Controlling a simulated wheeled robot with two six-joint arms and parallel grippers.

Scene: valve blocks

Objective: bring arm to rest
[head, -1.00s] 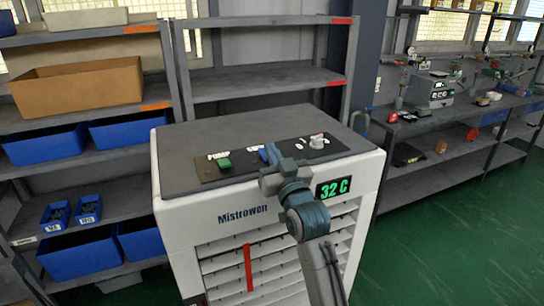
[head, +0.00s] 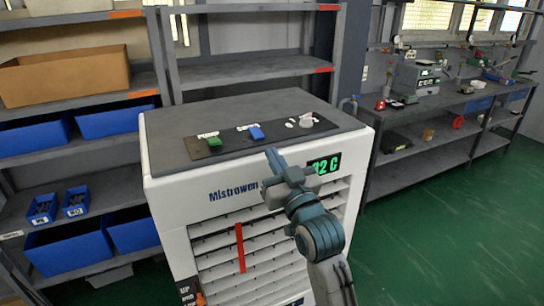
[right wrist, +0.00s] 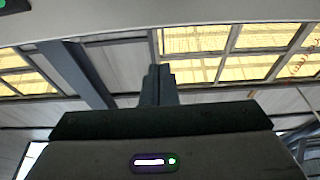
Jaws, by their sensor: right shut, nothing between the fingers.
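My right gripper (head: 271,158) is shut and empty, in front of the white Mistrowen cabinet near the front edge of its top. Its closed fingers (right wrist: 158,85) also show in the right wrist view. It partly covers the green temperature display (head: 326,164), whose first digit is hidden. On the dark control panel (head: 228,141) on the cabinet top are a green switch (head: 212,141), a blue switch (head: 256,132) and a white knob (head: 306,121). The gripper appears apart from all of these. My left gripper is not in view.
Grey shelves with a cardboard box (head: 78,76) and blue bins (head: 110,121) stand at the left and behind. A grey workbench (head: 450,101) with equipment stands at the right. The green floor (head: 440,225) between the cabinet and the bench is clear.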

